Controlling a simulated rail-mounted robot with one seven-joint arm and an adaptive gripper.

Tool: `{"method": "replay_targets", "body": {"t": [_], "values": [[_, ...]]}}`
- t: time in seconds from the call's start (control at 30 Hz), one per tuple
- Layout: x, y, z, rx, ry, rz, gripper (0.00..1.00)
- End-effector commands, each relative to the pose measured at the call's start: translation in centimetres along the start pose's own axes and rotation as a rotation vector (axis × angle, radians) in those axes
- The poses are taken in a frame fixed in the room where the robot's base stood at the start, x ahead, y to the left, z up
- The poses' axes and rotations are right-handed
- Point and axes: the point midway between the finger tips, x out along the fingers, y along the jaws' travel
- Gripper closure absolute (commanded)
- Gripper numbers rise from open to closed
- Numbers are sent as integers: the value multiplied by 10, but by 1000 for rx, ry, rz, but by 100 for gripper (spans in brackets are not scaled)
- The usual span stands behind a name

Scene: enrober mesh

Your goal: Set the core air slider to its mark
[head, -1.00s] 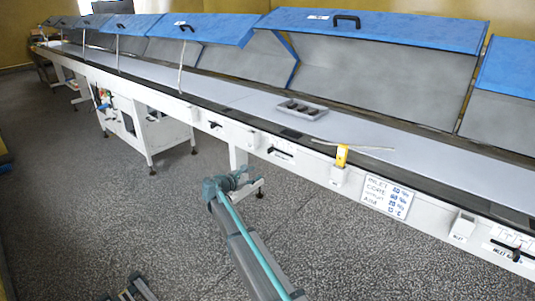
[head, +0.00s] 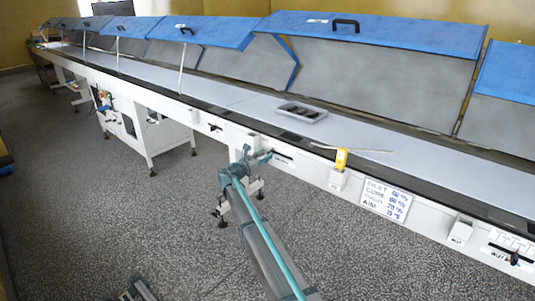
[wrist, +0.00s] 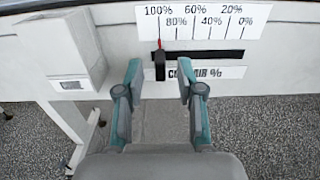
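The core air slider's black knob (wrist: 160,65) is in the wrist view, at the left end of its dark slot (wrist: 205,56). Its red pointer (wrist: 159,43) lines up with the 100% tick of the scale (wrist: 200,20). The knob covers part of the "CORE AIR %" label. My gripper (wrist: 159,80) is open and empty, its fingertips just short of the panel, with the knob between them in the picture. In the head view my gripper (head: 262,157) is at the left end of the slot (head: 284,156) and hides the knob.
A handwritten settings card (head: 385,200) hangs to the right; its figures are too blurred to read surely. A yellow item (head: 341,159) sits in a holder nearby. A white box (wrist: 75,72) juts out left of the slider. A tray (head: 301,112) rests on the belt.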

Motion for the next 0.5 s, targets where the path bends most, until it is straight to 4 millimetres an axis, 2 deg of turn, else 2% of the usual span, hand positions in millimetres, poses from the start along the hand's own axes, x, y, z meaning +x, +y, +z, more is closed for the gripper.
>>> {"method": "replay_targets", "body": {"t": [0.1,0.2,0.5], "values": [[15,1,0,0,0,-2,62],[21,0,0,0,0,-1,62],[24,0,0,0,0,0,62]]}}
